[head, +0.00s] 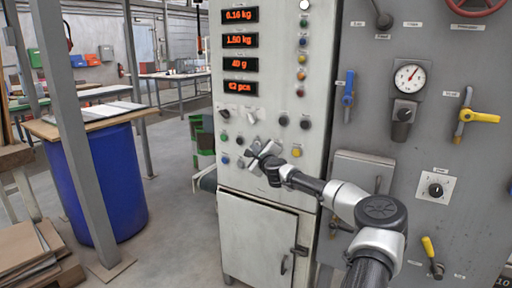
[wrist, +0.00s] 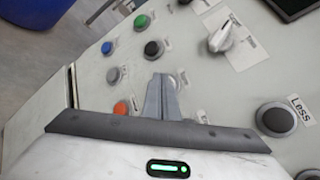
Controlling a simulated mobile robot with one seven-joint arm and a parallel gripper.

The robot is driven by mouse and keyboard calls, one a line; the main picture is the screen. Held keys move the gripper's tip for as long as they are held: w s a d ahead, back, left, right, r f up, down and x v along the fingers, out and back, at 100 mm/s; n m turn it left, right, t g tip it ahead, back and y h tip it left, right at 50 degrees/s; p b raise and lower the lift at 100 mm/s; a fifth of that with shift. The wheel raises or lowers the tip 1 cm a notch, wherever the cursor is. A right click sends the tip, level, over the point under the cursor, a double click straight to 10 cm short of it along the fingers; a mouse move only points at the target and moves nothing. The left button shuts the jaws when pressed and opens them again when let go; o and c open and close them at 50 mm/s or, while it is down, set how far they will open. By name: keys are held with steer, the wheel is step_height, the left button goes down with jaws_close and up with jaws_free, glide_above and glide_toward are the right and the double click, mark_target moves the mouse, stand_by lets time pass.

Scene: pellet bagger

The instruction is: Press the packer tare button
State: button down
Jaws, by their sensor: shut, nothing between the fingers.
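The packer's pale control panel (head: 270,80) has several coloured buttons below its red displays. My gripper (head: 260,150) is at the lower button rows, its fingers closed together and empty. In the wrist view the shut fingertips (wrist: 161,79) overlap a pale grey button (wrist: 181,79), partly hidden behind them; I cannot tell whether they touch it. The small labels are too blurred to tell which button is tare.
A grey selector knob (wrist: 221,38) and a large dark button labelled "Less" (wrist: 275,118) are to the right in the wrist view. A grey cabinet with a gauge (head: 409,77) and yellow-handled valve (head: 480,117) stands right. A blue drum (head: 100,185) stands left, with open floor between.

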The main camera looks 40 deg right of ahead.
steer(key=shift+d, duration=0.1)
stand_by(0.3)
steer(key=shift+s+a+b, duration=0.25)
steer(key=shift+a+b, duration=0.2)
steer(key=shift+a, duration=0.2)
steer(key=s+a+b, duration=0.1)
steer(key=s+a, duration=0.1)
steer(key=a, duration=0.3)
steer(key=shift+s+a, duration=0.15)
steer(key=shift+a, duration=0.15)
stand_by(0.8)
